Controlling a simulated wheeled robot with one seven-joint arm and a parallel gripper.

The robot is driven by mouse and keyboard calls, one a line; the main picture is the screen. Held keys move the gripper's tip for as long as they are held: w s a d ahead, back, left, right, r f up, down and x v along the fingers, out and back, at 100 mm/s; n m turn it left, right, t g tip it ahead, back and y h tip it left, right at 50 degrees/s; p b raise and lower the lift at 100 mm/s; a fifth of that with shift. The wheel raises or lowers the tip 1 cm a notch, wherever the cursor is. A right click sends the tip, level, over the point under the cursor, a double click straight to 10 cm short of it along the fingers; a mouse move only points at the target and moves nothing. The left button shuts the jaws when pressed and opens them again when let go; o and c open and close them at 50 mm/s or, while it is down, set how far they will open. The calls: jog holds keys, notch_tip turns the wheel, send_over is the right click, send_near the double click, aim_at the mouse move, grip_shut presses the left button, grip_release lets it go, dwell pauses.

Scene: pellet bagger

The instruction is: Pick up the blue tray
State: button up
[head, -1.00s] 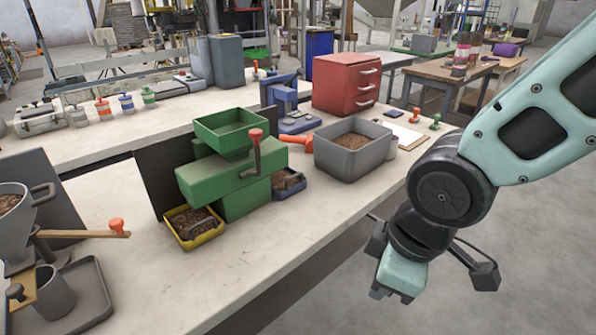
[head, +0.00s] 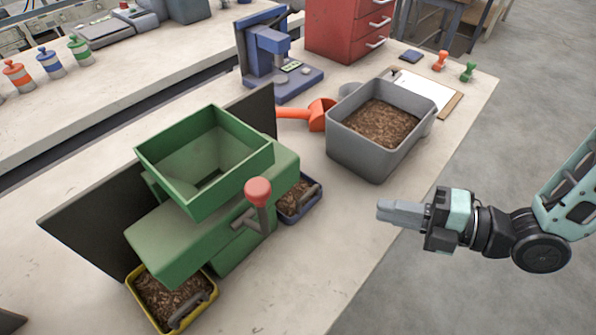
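The blue tray (head: 305,211) is a small dark-blue tray of brown pellets with a grey handle. It sits on the bench against the right side of the green pellet bagger (head: 190,225), which hides part of it. My gripper (head: 382,211) is to the right of the tray, near the bench's right edge, with its fingers pointing left toward it. It is apart from the tray and holds nothing that I can see. The fingers overlap from this side, so I cannot tell their opening.
A yellow tray (head: 140,292) of pellets sits at the bagger's front. A grey bin (head: 365,160) of pellets, an orange scoop (head: 318,114) and a blue press (head: 268,60) stand behind. The bench top between the blue tray and my gripper is clear.

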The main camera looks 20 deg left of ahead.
aim_at(312, 192)
jog(key=a+p, duration=0.1)
jog(key=a, duration=0.2)
jog(key=a+f+p, duration=0.1)
jog(key=a, duration=0.3)
jog(key=a+f+p, duration=0.1)
jog(key=a, duration=0.3)
jog(key=shift+w+a, duration=0.15)
jog(key=shift+w, duration=0.1)
jog(key=a, duration=0.1)
jog(key=a+p, duration=0.1)
jog(key=a, duration=0.1)
jog(key=a+p, duration=0.1)
jog(key=shift+w+a+f, duration=0.2)
jog(key=shift+w+f, duration=0.15)
jog(key=shift+w, duration=0.05)
jog(key=shift+a+f+p, duration=0.2)
jog(key=shift+a+p, duration=0.1)
jog(key=shift+a, duration=0.3)
grip_shut()
jog(key=shift+w+b, duration=0.15)
jog(key=shift+b, duration=0.3)
